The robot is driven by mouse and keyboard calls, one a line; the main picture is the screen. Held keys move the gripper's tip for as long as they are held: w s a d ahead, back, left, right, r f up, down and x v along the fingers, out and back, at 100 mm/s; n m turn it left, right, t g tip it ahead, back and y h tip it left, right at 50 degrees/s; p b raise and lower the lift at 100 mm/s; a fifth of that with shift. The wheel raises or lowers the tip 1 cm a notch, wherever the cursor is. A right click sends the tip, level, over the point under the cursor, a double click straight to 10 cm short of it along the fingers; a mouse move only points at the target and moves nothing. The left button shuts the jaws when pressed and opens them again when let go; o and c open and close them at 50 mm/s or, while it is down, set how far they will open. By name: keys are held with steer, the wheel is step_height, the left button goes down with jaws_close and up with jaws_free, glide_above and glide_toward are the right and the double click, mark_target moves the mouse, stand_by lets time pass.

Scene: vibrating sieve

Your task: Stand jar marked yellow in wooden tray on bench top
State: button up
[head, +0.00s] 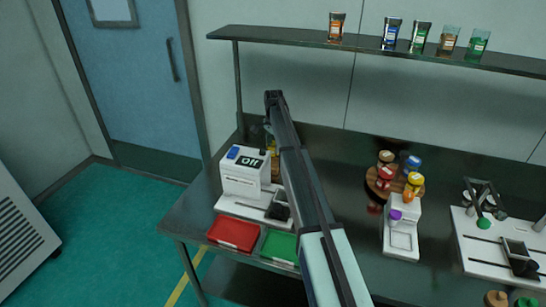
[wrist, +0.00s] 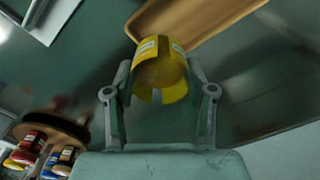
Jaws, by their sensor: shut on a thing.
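My gripper (wrist: 160,82) is shut on a jar with a yellow label and yellow band (wrist: 162,72), seen in the wrist view. The wooden tray (wrist: 215,18) shows at the top of the wrist view, just beyond the jar. The jar's far end overlaps the tray's near edge in that picture; whether they touch, I cannot tell. In the head view my arm reaches over the back left of the bench and hides most of the gripper and jar. I cannot make out the tray clearly there.
A white machine reading "Off" (head: 241,178) stands on the bench's left, behind a red tray (head: 233,234) and a green tray (head: 279,248). A round wooden stand (head: 372,182) holds several coloured jars. A shelf (head: 290,38) runs above. The back middle of the bench looks clear.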

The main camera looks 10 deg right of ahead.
steer(key=shift+f+p, duration=0.65)
steer(key=shift+f, duration=2.95)
steer(key=shift+f, duration=0.2)
steer(key=o, duration=1.3)
steer(key=shift+c, duration=0.2)
steer(key=shift+r, duration=0.1)
step_height(320, 180, up, 12)
steer(key=b, duration=0.3)
steer(key=shift+f, duration=0.2)
steer(key=shift+r, duration=0.3)
